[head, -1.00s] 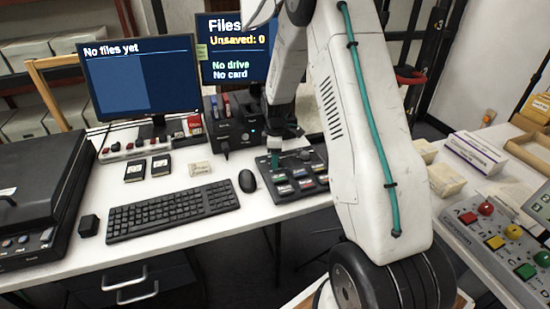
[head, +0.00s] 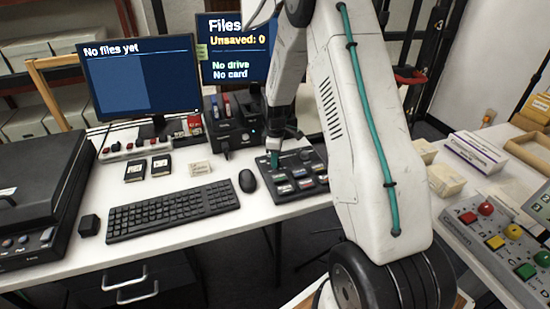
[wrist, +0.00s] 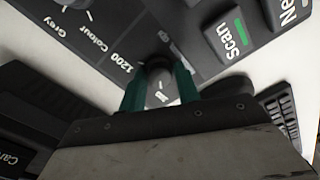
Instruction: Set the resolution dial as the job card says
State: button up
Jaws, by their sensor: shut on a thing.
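The control panel (head: 312,166), dark with several coloured buttons, lies on the desk right of the mouse. My gripper (head: 275,160) reaches down to its far left part. In the wrist view my gripper's teal fingers (wrist: 160,88) are shut on a dark round dial (wrist: 158,68), one on each side. The label "1200" is printed beside this dial; another label near the fingers is partly hidden. Where the dial points is unclear. A second knob (wrist: 75,4) has "Grey" and "Colour" labels. A small cream card (head: 200,168) lies behind the keyboard, its writing unreadable.
A keyboard (head: 172,208) and mouse (head: 247,181) lie left of the panel. The left screen (head: 140,78) reads "No files yet"; the other screen (head: 235,48) reads "Unsaved: 0", "No drive", "No card". A black box-like device (head: 232,128) stands behind the panel.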

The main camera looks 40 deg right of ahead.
jog(key=m, duration=1.1)
jog(key=shift+m, duration=0.3)
jog(key=m, duration=0.5)
jog(key=shift+w, duration=0.1)
jog(key=m, duration=0.6)
dwell(0.3)
jog(key=o, duration=1)
jog(key=shift+r, duration=0.15)
